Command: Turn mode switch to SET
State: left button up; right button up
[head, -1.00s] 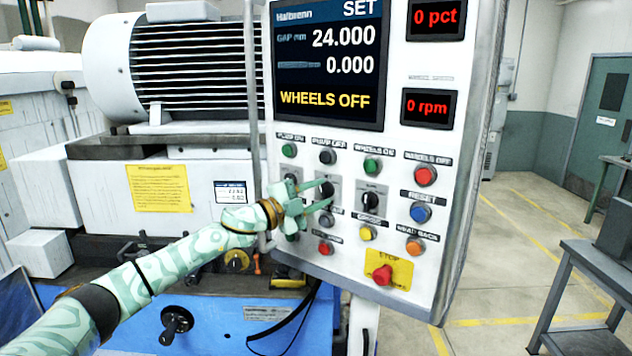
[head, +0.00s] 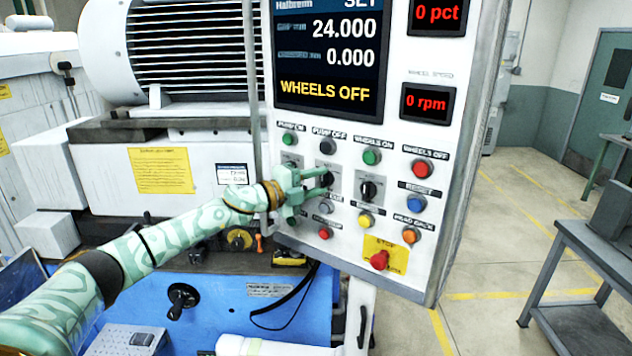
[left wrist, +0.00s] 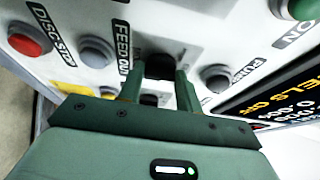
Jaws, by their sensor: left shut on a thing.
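The control panel (head: 350,235) carries a row of black rotary knobs below the upper buttons. My left gripper (head: 322,181) is shut on the middle black knob (head: 329,178), and its fingers partly hide it. In the left wrist view that knob (left wrist: 159,67) sits between the two green fingers (left wrist: 159,85). The knob's label and pointer cannot be read, so I cannot confirm which switch it is. The display (head: 327,55) shows SET, cut by the top edge, and WHEELS OFF. My right gripper is not in view.
Coloured buttons surround the knob closely, including a green one (head: 372,157) and a red one (head: 422,167). A second black knob (head: 368,190) is just right. The red stop button (head: 380,260) is lower right. A grey side table (head: 590,260) stands at right.

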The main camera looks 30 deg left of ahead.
pick_arm(q)
jog(key=shift+f, duration=0.15)
jog(key=o, duration=1)
jog(key=shift+s, duration=0.1)
jog(key=b+v, duration=1.6)
jog(key=b, duration=1)
